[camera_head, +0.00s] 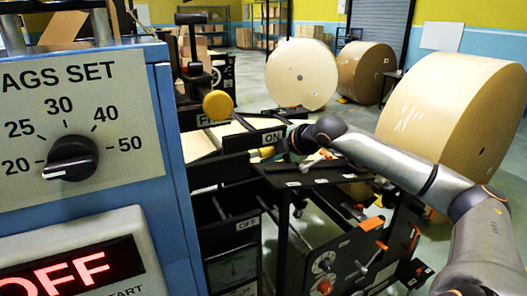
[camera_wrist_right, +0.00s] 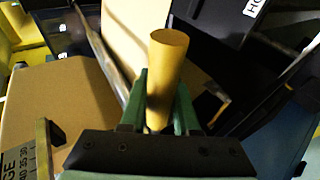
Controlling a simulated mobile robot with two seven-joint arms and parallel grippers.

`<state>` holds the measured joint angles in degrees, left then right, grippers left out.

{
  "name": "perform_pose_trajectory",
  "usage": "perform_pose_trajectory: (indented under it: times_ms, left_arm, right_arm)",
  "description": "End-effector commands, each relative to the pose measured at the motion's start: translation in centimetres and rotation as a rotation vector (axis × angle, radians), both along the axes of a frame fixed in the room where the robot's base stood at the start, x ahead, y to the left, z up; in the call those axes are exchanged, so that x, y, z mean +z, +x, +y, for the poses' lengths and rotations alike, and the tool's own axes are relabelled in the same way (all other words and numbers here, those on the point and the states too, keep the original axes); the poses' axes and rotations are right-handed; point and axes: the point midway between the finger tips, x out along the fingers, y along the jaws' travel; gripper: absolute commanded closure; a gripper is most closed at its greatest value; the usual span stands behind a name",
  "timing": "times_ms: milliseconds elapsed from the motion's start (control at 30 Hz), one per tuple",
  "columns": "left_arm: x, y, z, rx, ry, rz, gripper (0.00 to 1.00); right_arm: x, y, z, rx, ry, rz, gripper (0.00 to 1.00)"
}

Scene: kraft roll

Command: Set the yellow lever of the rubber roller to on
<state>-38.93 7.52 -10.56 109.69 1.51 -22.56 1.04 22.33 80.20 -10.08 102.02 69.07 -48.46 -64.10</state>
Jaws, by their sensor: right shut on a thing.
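The yellow lever handle (camera_wrist_right: 168,75) is a yellow cylinder. In the right wrist view it stands between the two green fingers of my right gripper (camera_wrist_right: 160,100), which is shut on it. In the head view a small yellow end of the lever (camera_head: 267,152) shows just below the ON label (camera_head: 272,136). My right gripper (camera_head: 290,145) is at its right there, mostly hidden by my wrist. The OFF label (camera_head: 247,223) is lower down on the black frame. My left gripper is not in view.
A blue control box (camera_head: 172,130) with a dial (camera_head: 71,158) and a red OFF display (camera_head: 60,270) fills the left. A round yellow knob (camera_head: 217,104) is up and left of the lever. Large kraft rolls (camera_head: 455,115) stand behind my right arm.

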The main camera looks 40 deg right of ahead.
Motion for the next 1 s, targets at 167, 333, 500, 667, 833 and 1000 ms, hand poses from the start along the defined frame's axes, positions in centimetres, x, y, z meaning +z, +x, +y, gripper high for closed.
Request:
perform_pose_trajectory:
  times_ms: [167,333,500,667,833,1000]
  left_arm:
    - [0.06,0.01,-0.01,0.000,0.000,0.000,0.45]
    - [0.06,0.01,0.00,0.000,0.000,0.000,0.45]
    - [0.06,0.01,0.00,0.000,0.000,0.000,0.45]
    - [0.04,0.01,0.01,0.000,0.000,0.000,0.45]
    - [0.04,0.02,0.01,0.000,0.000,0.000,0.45]
    - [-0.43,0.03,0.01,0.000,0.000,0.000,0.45]
  right_arm:
    - [0.54,0.02,-0.19,-0.001,-0.013,-0.011,1.00]
    - [0.58,0.02,-0.22,-0.001,-0.015,-0.012,1.00]
    - [0.54,0.02,-0.23,-0.001,-0.014,-0.011,0.55]
    - [0.35,-0.01,-0.18,-0.001,-0.011,-0.006,0.41]
    - [0.22,-0.02,-0.15,-0.001,-0.010,-0.003,0.41]
    - [0.15,-0.28,-0.31,-0.003,-0.011,-0.003,0.41]
